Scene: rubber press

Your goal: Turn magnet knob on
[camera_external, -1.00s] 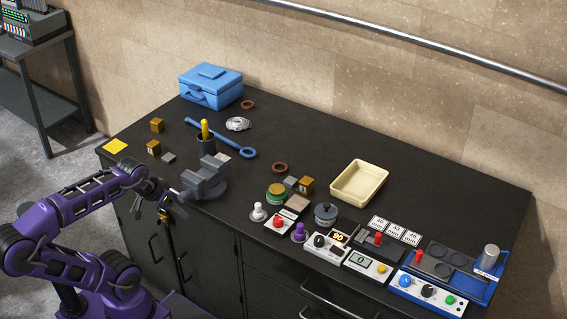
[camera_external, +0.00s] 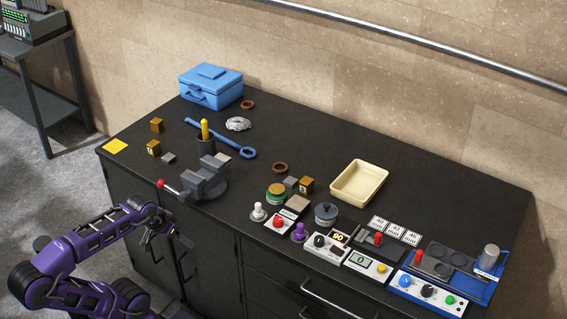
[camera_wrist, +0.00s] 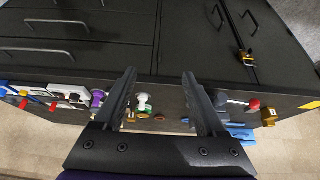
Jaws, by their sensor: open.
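My gripper (camera_external: 158,232) is open and empty, low in front of the black bench, left of the control devices. In the wrist view its two spread fingers (camera_wrist: 158,88) have nothing between them. A blue-and-white panel at the right end carries a blue button (camera_external: 405,280), a black knob (camera_external: 428,291) and a green button (camera_external: 450,300). No readable label shows which knob is the magnet knob. My gripper is apart from all of them.
A grey vise (camera_external: 205,180) with a red-ended handle (camera_external: 160,183) stands near the front edge by my gripper. A purple knob (camera_external: 299,232), a white knob (camera_external: 258,211) and a red button (camera_external: 278,222) are close together. A cream tray (camera_external: 360,181) lies behind.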

